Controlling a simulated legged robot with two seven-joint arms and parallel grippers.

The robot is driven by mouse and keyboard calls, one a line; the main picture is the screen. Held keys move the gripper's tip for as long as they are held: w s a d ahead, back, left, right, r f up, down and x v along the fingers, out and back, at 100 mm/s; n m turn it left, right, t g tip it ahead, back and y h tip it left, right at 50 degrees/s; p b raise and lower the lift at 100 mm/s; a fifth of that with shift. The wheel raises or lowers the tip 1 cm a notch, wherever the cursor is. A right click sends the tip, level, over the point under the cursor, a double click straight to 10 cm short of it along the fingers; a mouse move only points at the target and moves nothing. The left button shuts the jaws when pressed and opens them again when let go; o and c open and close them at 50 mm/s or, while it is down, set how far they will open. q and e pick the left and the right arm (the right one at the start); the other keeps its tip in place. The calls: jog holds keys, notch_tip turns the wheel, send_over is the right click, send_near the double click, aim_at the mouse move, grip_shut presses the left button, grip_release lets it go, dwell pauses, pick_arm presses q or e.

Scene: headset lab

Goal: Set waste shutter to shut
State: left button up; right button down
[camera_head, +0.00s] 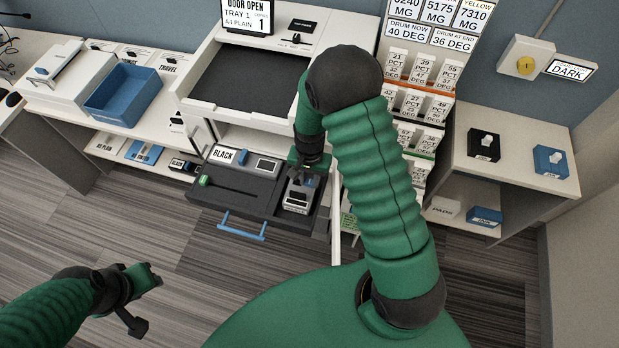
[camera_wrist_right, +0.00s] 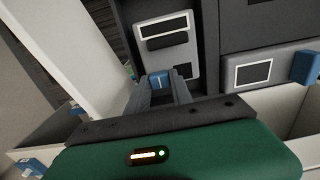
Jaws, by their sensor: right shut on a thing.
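A light grey unit with a dark slot (camera_head: 297,200), which I take to be the waste shutter's unit, sits at the right end of the dark pulled-out drawer (camera_head: 240,198). In the right wrist view its grey face (camera_wrist_right: 168,45) shows a dark slot and a white-edged window. My right gripper (camera_head: 304,172) is over this unit. In the wrist view its fingers (camera_wrist_right: 160,84) are shut on a small blue tab (camera_wrist_right: 157,76) at the unit's near edge. The shutter's exact position cannot be told. My left gripper (camera_head: 146,300) is open and empty above the floor, far from the drawer.
A blue tray (camera_head: 122,94) stands on the left counter. A card rack (camera_head: 425,105) and a shelf unit (camera_head: 510,150) stand to the right.

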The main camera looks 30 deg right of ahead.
aim_at(297, 182)
jog(key=w+a, duration=0.2)
jog(key=w, duration=0.1)
jog(key=shift+a, duration=0.2)
jog(key=shift+w+a, duration=0.1)
jog(key=shift+a, duration=0.05)
jog(key=c, duration=1.1)
grip_release()
notch_tip(297, 182, up, 17)
jog(key=shift+f+b, duration=0.1)
jog(key=shift+b, duration=1.1)
